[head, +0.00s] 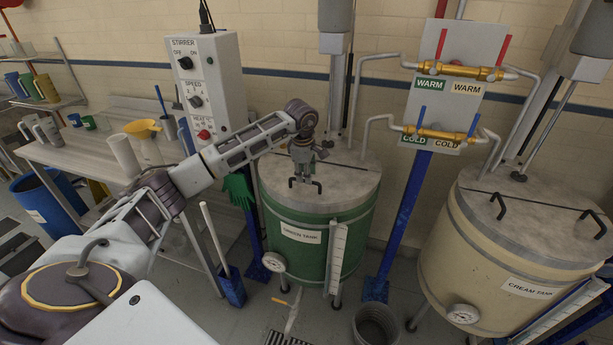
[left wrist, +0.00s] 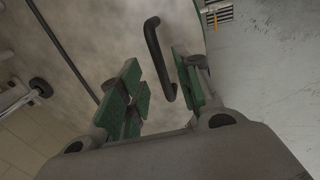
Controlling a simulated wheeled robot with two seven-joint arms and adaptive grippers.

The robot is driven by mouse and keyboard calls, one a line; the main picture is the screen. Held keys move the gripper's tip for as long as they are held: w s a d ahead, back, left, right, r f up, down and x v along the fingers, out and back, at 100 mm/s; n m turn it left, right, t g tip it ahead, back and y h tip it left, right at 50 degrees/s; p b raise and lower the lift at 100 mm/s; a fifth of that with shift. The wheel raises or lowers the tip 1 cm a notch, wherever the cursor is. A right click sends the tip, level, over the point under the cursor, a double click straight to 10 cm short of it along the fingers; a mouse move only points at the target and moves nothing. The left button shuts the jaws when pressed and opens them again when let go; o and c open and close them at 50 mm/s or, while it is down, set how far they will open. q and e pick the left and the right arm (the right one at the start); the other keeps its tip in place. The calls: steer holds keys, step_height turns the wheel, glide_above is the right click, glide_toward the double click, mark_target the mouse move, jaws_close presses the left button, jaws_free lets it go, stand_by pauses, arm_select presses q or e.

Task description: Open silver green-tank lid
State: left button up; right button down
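The green tank (head: 310,248) stands at the centre of the head view, with a label on its front. Its silver lid (head: 345,182) lies flat on top and is closed. A black bar handle (head: 305,184) sits near the lid's front edge; it also shows in the left wrist view (left wrist: 158,60). My left gripper (head: 305,168) is above the handle, pointing down. In the left wrist view its green-padded fingers (left wrist: 160,92) are apart, with the handle's end between or just beyond them; contact cannot be told. My right gripper is not in view.
The cream tank (head: 470,245) with its own lid stands at the right. Valve pipes (head: 440,135) on a blue post rise between the tanks. The stirrer control box (head: 210,85) is behind my left arm. A bin (head: 375,325) stands on the floor in front.

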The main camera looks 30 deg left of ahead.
arm_select(q)
steer(key=shift+w+f, duration=0.25)
steer(key=shift+f, duration=0.9)
jaws_close()
